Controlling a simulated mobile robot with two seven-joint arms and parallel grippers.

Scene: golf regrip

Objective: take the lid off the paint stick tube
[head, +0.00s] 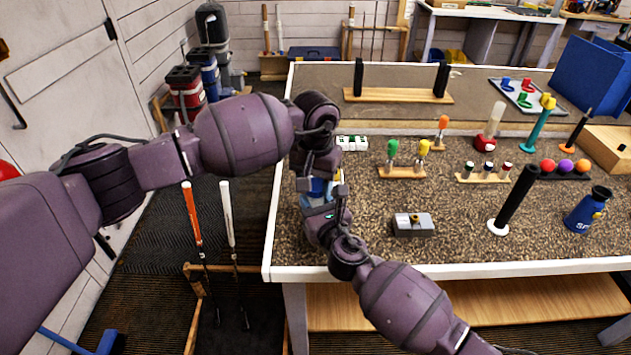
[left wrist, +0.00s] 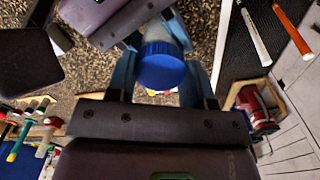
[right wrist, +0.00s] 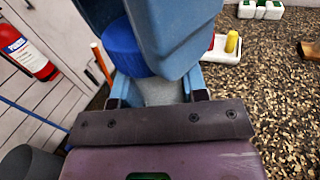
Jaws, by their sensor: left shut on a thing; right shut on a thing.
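The paint stick tube has a pale grey body and a blue lid. In the left wrist view the lid (left wrist: 160,66) faces the camera between the blue fingers of my left gripper (left wrist: 158,82), which is shut on it. The lid (right wrist: 124,50) also shows in the right wrist view, partly covered by a large blue finger. The tube body (right wrist: 160,91) lies between the fingers of my right gripper (right wrist: 158,90), shut on it. Lid and body look joined; no gap is visible. In the head view both grippers meet over the bench's left end, and arm parts hide most of the tube.
The speckled bench top (head: 460,230) holds a grey block (head: 413,224), a black post on a white base (head: 513,200) and a blue container (head: 587,210). A white holder (right wrist: 222,52) with a yellow stick sits near my right gripper. Two clubs (head: 228,215) stand left of the bench.

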